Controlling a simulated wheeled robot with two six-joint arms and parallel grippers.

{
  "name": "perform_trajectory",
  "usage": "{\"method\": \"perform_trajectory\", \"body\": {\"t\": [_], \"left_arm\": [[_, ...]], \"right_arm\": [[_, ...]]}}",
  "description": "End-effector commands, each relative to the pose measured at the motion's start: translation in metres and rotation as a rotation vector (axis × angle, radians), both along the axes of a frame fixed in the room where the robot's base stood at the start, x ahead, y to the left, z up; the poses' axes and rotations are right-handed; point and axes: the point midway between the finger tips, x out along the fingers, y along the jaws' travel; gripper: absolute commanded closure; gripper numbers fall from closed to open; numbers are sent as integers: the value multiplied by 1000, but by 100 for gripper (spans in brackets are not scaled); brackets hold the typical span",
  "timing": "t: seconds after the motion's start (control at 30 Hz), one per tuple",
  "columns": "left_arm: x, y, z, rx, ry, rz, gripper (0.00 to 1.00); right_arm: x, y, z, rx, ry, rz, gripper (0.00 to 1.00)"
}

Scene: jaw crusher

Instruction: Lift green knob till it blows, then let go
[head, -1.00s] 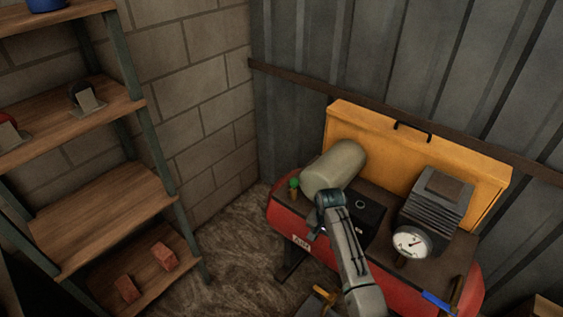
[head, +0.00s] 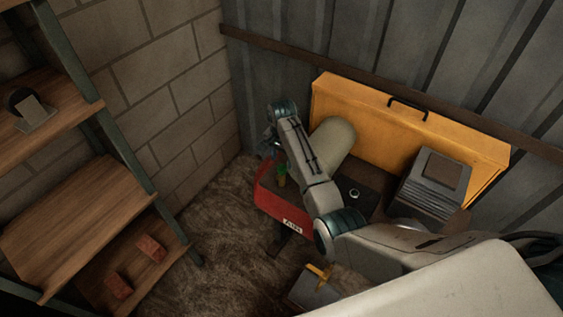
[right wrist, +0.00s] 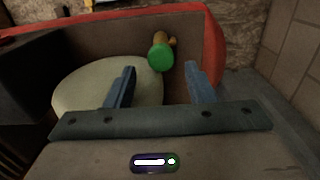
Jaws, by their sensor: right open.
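The green knob (right wrist: 160,57) sits on a small brass fitting (right wrist: 163,38) at the end of the red compressor tank. In the right wrist view it shows ahead of my open right gripper (right wrist: 160,78), between the lines of the two blue fingers. Nothing is between the fingers, and whether the knob lies within their reach I cannot tell. In the head view the green knob (head: 281,169) is just left of my right forearm, and the gripper (head: 272,143) is above and left of it, small and partly hidden. My left gripper is not in view.
A yellow panel (head: 370,105) stands behind. A wooden shelf (head: 75,225) with red bricks (head: 150,247) is at the left.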

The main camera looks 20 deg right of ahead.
Motion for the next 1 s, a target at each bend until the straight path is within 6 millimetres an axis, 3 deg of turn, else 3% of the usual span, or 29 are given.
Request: {"method": "perform_trajectory", "body": {"t": [0.23, 0.6, 0.87, 1.0], "left_arm": [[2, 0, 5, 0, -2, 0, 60], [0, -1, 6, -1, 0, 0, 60], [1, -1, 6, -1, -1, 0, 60], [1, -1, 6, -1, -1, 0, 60]], "right_arm": [[0, 0, -32, 0, 0, 0, 51], [0, 0, -39, 0, -1, 0, 51], [0, 0, -39, 0, -1, 1, 100], [0, 0, -38, 1, -1, 1, 100]]}}
